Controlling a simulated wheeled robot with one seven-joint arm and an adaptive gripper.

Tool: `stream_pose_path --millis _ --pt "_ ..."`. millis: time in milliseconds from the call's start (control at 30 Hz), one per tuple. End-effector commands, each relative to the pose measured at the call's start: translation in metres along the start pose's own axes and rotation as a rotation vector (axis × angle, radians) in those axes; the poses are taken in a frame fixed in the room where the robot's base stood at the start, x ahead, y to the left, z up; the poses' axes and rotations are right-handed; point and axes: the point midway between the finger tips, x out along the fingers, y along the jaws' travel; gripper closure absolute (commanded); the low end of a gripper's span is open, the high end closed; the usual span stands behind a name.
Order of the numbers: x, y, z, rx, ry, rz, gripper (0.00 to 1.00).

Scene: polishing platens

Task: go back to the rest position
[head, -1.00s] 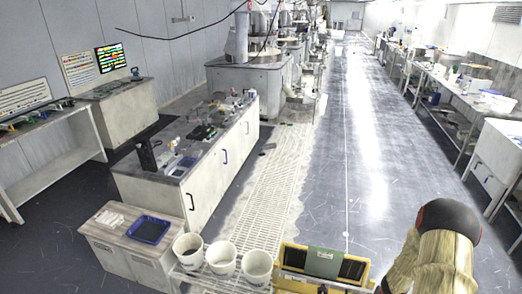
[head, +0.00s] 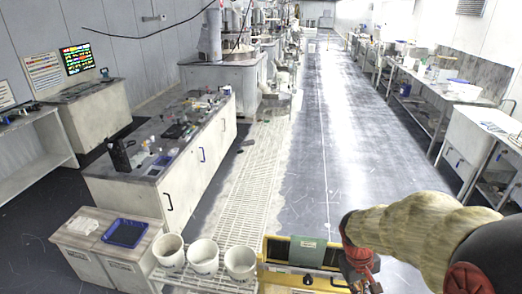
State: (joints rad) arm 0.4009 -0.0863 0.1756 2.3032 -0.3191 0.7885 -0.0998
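My arm comes in from the lower right of the head view, wrapped in a tan cover with red and black joints. Its end, my gripper (head: 362,283), is at the bottom edge, just right of a yellow case (head: 275,281) with a green-grey label. The fingers are cut off or too small to see, so I cannot tell whether they are open or shut, or hold anything.
Several white buckets (head: 203,257) stand on a wire rack left of the yellow case. A blue tray (head: 125,233) lies on a low cabinet. A long cluttered bench (head: 140,190) stands at left, worktables (head: 440,95) at right. The aisle floor (head: 345,130) is clear.

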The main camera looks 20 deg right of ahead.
Motion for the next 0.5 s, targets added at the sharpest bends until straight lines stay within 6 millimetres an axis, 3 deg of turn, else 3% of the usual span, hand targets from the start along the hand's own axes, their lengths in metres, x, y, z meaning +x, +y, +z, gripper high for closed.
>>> stream_pose_path --millis 100,300,500 --pt "-0.030 -0.038 0.011 0.092 0.075 -0.050 1.00" --pt "-0.075 -0.096 0.030 0.144 0.219 -0.147 1.00" --pt "-0.113 -0.136 0.046 0.088 0.412 -0.204 1.00"
